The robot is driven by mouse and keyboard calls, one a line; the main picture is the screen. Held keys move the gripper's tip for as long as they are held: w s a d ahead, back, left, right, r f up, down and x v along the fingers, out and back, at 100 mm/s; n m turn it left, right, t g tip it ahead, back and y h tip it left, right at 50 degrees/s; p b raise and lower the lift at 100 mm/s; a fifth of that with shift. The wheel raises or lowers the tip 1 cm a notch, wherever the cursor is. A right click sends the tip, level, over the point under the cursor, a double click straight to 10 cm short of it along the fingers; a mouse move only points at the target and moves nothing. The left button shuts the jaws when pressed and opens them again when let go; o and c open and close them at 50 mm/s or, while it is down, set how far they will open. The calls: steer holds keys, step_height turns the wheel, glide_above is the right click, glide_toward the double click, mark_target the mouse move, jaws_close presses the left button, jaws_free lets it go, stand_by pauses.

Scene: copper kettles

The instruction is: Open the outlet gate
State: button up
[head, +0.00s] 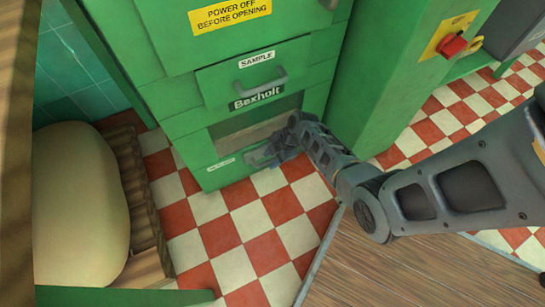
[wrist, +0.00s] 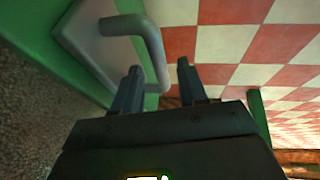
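The outlet gate shows low on the green machine in the head view, with a small grey handle (head: 257,158) beside a white label (head: 222,163) too small to read. In the wrist view the gate is a grey plate (wrist: 85,45) in a green frame, with a bent grey bar handle (wrist: 153,45). My gripper (head: 272,151) is at the handle. In the wrist view its two fingers (wrist: 158,85) are apart, and the lower end of the bar shows between them. I cannot tell whether either finger touches it. The head view hides the fingertips partly.
Above is a recess (head: 255,130), then a drawer labelled SAMPLE (head: 257,60) with a grey handle. A red button (head: 452,45) is on the green post at right. A large pale sack (head: 80,210) stands at left. Checkered floor (head: 240,230) is clear in front.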

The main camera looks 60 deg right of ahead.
jaws_close()
stand_by(0.4)
steer(key=s+a+p, duration=0.1)
steer(key=s, duration=0.1)
steer(key=s+a+p, duration=0.1)
steer(key=s+a, duration=0.1)
steer(key=shift+s+a, duration=0.1)
steer(key=shift+s, duration=0.25)
jaws_free()
steer(key=shift+p+v, duration=1.65)
steer(key=shift+v, duration=2.2)
